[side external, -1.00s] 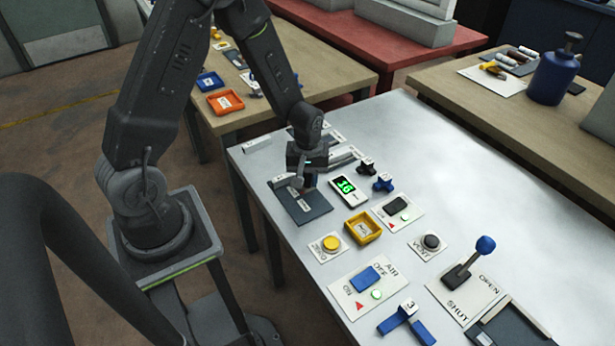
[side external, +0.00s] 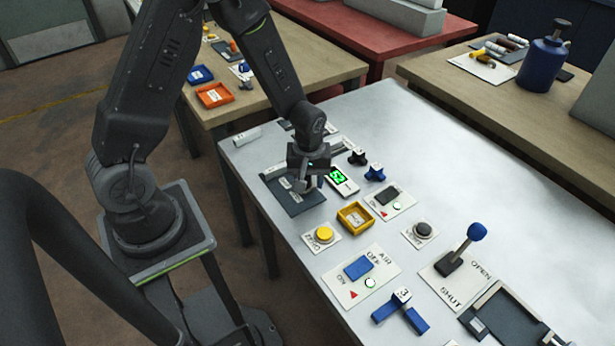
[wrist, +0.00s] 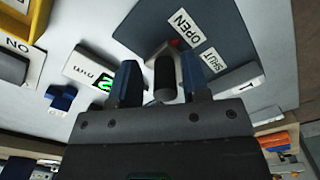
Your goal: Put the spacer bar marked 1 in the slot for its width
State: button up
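My gripper (wrist: 160,80) points down over a dark plate (side external: 308,204) marked OPEN and SHUT. In the wrist view, its two blue fingers stand on either side of a dark upright knob (wrist: 165,78); a gap shows on the left, and contact on the right is unclear. A pale bar (wrist: 228,80) with a mark like 1 lies right of the fingers. A white readout marked mm (wrist: 80,66) has lit green digits; it is beside the gripper in the side view (side external: 341,180). I cannot make out a slot for the bar.
Another pale bar (side external: 246,137) lies near the table's far left edge. A yellow tray (side external: 355,217), a yellow button (side external: 324,234), a lever with a blue knob (side external: 463,250) and a blue piece marked 3 (side external: 403,309) stand nearby.

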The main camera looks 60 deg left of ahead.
jog(key=shift+o, duration=0.4)
jog(key=shift+r, duration=0.15)
jog(key=shift+r, duration=0.3)
notch_tip(320, 180, up, 13)
jog(key=s+d+r+m+t, duration=0.4)
jog(key=s+r+m, duration=0.7)
jog(key=s+r, duration=0.3)
jog(key=shift+s+t, duration=0.3)
jog(key=shift+t, duration=0.5)
